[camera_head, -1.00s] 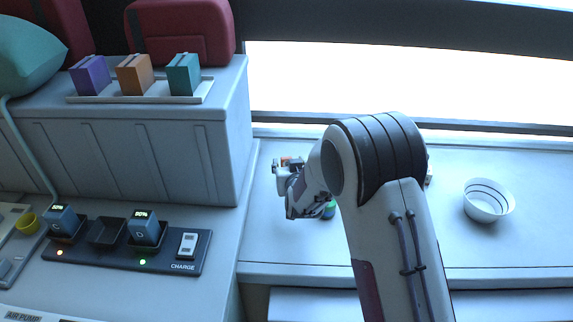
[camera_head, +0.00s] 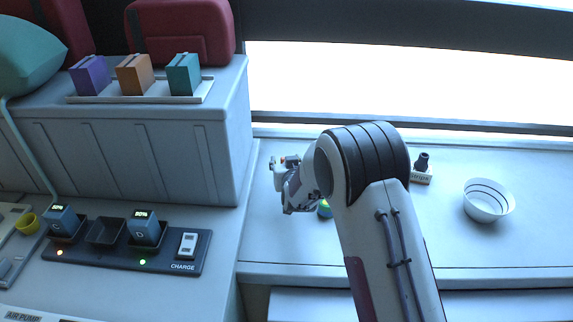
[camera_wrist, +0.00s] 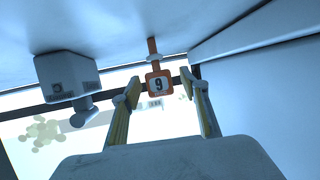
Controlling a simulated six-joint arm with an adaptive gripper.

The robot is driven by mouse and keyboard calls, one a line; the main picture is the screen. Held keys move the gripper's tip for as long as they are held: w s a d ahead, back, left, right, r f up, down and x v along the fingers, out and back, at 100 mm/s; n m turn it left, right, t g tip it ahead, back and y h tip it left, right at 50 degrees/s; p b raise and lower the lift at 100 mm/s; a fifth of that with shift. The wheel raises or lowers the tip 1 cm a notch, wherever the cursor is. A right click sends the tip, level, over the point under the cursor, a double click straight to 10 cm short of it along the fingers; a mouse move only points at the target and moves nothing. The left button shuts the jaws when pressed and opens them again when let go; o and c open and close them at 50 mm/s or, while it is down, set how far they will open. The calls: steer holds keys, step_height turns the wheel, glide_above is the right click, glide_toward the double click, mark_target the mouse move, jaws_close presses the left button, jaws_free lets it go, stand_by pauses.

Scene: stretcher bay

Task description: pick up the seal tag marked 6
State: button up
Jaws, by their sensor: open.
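The wrist picture looks upside down, with the counter at the top. The figure reads as 9 there, and would read as 6 turned over. My gripper (camera_wrist: 160,86) is open, with one finger on each side of the tag in the picture. I cannot tell whether the tag is between the fingertips or beyond them. In the head view my gripper (camera_head: 280,172) is over the counter, with a small bit of orange-red beside it.
A grey block-like object (camera_wrist: 68,76) is left of the tag in the wrist view. A green-blue item (camera_head: 325,209) is partly hidden by my arm.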

steer(key=c, duration=0.9)
steer(key=shift+r, duration=0.2)
steer(key=shift+r, duration=4.8)
